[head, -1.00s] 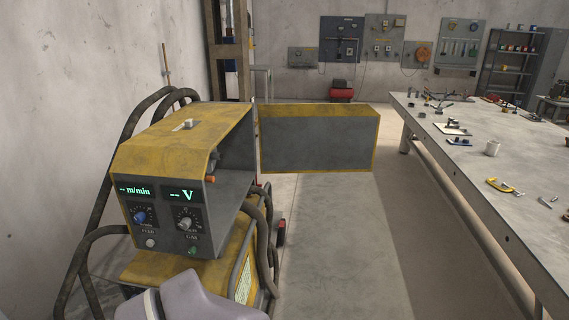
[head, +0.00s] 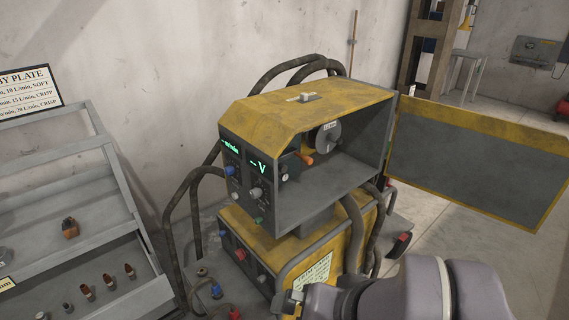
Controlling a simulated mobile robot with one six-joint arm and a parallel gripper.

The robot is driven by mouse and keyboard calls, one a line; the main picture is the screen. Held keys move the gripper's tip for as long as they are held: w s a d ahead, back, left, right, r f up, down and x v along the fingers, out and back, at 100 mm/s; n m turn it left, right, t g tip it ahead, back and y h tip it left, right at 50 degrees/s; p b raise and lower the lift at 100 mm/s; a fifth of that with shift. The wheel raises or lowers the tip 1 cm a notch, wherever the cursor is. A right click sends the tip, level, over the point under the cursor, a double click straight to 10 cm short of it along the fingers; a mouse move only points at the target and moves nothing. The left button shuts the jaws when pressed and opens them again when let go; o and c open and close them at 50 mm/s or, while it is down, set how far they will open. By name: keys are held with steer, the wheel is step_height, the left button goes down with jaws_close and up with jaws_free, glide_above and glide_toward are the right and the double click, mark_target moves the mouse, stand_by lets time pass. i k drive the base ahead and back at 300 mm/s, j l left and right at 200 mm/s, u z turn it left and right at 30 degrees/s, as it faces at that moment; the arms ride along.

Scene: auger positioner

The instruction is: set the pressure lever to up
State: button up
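The pressure lever has an orange handle (head: 302,158) and sits inside the open side compartment of the yellow and grey wire feeder (head: 330,105). The handle points to the right and tilts slightly down from its dark mount. Its inner end is partly hidden by the feeder's front wall. A grey wire spool (head: 328,136) stands behind it. My arm's purple-grey links enter at the bottom right, below the compartment and well apart from the lever.
The feeder's side door (head: 470,165) stands open to the right. Dark cables loop behind and beside the feeder. It sits on a yellow power source (head: 245,222). A grey rack (head: 90,215) with small parts stands at the left. Floor shows beyond the door.

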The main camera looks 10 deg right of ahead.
mark_target(290, 152)
steer(key=i+l+u, duration=0.1)
steer(key=i+u, duration=0.3)
steer(key=i+l+u, duration=0.15)
steer(key=i+u, duration=0.15)
steer(key=u, duration=0.15)
